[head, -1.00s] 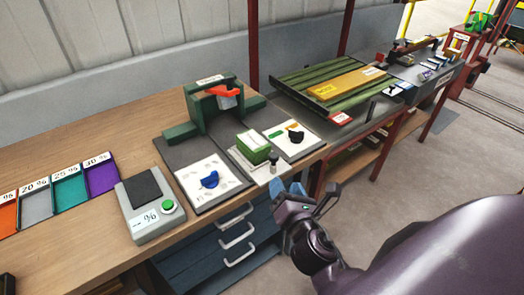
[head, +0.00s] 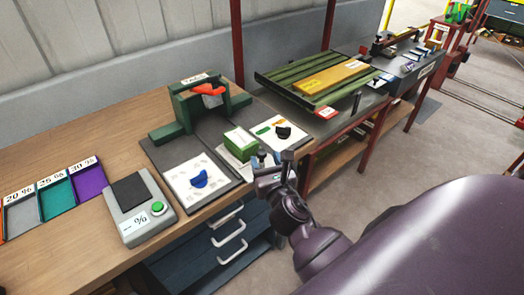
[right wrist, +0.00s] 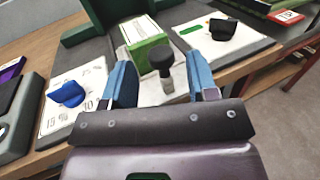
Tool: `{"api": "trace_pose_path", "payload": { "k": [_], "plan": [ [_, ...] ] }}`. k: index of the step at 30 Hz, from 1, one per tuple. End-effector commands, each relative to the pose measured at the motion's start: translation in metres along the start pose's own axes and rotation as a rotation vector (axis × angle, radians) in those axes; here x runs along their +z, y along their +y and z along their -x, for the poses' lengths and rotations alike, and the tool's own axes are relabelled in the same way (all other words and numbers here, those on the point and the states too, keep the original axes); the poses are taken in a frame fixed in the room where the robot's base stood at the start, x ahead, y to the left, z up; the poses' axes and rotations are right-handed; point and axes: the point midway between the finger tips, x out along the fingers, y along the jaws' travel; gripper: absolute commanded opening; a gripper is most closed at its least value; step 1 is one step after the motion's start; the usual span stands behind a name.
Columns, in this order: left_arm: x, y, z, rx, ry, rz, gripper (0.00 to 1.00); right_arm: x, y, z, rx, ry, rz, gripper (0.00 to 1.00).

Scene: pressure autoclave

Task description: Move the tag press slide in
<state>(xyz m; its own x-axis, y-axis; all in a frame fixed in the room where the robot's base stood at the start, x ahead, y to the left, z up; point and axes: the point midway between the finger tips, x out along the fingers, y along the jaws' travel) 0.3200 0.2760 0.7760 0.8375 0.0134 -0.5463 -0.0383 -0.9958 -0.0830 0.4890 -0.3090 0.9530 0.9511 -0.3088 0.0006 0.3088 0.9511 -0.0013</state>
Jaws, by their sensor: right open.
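The tag press (head: 185,103) is a dark green frame with an orange-red lever at the back of the workbench. Its slide, a light plate (right wrist: 148,92), lies in front of it and carries a green-and-white block (head: 240,143). A post with a black knob (right wrist: 160,58) stands at the slide's near end. My right gripper (head: 274,164) is open at the bench's front edge. In the right wrist view its blue fingers (right wrist: 158,78) stand on either side of the knob post, with gaps showing. The knob is hard to make out in the head view. My left gripper is not in view.
White boards with a blue knob (head: 199,179) and a black knob (head: 283,131) flank the slide. A scale (head: 138,207) with a green button stands at left, beside coloured trays (head: 54,199). A green slatted rack (head: 310,88) is behind right. Drawer handles (head: 228,237) project below.

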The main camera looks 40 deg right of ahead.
Motion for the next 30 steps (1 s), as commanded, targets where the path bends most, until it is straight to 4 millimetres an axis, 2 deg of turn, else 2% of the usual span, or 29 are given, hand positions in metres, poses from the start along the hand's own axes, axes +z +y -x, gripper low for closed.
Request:
{"api": "trace_pose_path", "payload": {
  "k": [3, 9, 21, 30],
  "plan": [
    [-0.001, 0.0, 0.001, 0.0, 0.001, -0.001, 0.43, 0.001, 0.0, -0.018, 0.0, -0.001, -0.001, 0.53],
    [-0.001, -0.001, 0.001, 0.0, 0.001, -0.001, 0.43, 0.0, 0.0, -0.035, 0.0, 0.0, -0.001, 0.53],
    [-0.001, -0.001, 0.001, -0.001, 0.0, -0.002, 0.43, 0.0, 0.0, -0.04, 0.0, 0.001, -0.001, 0.52],
    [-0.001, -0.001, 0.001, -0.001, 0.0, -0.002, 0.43, 0.0, 0.0, -0.039, -0.001, 0.001, -0.001, 0.06]
  ]
}}
